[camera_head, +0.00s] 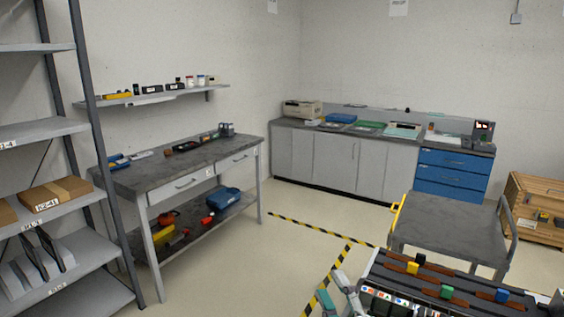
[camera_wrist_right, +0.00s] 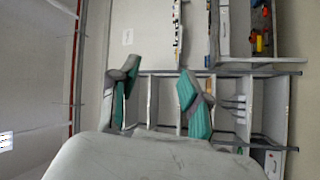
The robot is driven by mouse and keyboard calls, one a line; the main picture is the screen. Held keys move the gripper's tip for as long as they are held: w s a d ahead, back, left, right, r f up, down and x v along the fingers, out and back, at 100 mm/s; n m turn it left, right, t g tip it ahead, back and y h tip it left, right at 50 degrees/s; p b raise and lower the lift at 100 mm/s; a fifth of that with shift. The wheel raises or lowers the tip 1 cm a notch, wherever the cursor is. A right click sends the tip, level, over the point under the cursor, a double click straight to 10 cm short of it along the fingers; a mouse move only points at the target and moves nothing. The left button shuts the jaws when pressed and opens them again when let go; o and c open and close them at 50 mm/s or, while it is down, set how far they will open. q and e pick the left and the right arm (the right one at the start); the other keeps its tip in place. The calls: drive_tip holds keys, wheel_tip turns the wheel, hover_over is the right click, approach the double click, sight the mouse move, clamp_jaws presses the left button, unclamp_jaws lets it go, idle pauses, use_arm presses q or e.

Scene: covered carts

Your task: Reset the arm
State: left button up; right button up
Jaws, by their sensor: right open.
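My right gripper (camera_head: 332,285) shows at the bottom of the head view, left of a dark rack with coloured blocks. It has grey and teal fingers. In the right wrist view its two fingers (camera_wrist_right: 158,76) stand well apart with nothing between them, and shelving shows beyond, turned sideways. My left gripper does not show in the head view.
The dark rack (camera_head: 462,291) holds yellow, green and blue blocks. Behind it stands a grey-topped cart (camera_head: 450,222). A workbench (camera_head: 180,163) and shelving (camera_head: 45,131) stand left. Blue drawers (camera_head: 452,173) and a wooden crate (camera_head: 537,232) are farther back. Taped floor (camera_head: 300,250) is clear.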

drive_tip(key=s+d+f+m+g+h, duration=0.35)
drive_tip(key=d+f+m, duration=0.2)
drive_tip(key=f, duration=0.25)
drive_tip(key=s+d+f+m+g+h, duration=0.3)
drive_tip(key=s+d+f+m+h, duration=0.1)
drive_tip(key=f+m, duration=0.25)
drive_tip(key=s+d+f+m+g, duration=0.15)
drive_tip(key=s+f+g, duration=0.3)
drive_tip(key=s, duration=0.45)
drive_tip(key=s+f+m+g, duration=0.2)
drive_tip(key=s+f+g, duration=0.3)
drive_tip(key=s, duration=0.4)
wheel_tip(320, 180, down, 29)
drive_tip(key=s+g, duration=0.1)
drive_tip(key=s, duration=0.2)
drive_tip(key=s+d+f+g, duration=0.1)
drive_tip(key=s+d+f, duration=0.2)
drive_tip(key=s+f, duration=1.1)
drive_tip(key=shift+s+f, duration=0.35)
drive_tip(key=shift+s, duration=0.45)
